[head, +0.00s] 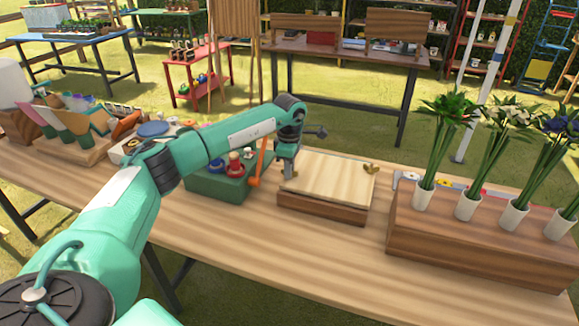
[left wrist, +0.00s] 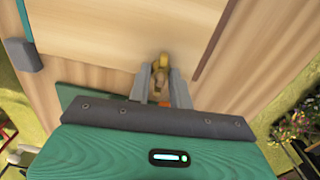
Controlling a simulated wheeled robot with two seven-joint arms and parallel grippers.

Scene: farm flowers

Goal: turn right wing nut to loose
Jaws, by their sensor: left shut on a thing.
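A wooden flower press (head: 325,180) with a pale top board lies on the table. A brass wing nut (head: 371,168) sits at the right of its top in the head view, apart from my gripper. My left gripper (head: 289,172) points down at the press's left side. In the left wrist view, the gripper (left wrist: 160,90) is shut on another brass wing nut (left wrist: 160,66) near the edge of the pale board (left wrist: 100,35). In the head view my gripper hides this nut. My right gripper is not in view.
A green box (head: 215,187) with red-topped items and an orange handle (head: 254,181) stands close left of my left gripper. A wooden stand (head: 470,240) with flowers in white cups is at the right. The table (head: 300,260) is clear in front of the press.

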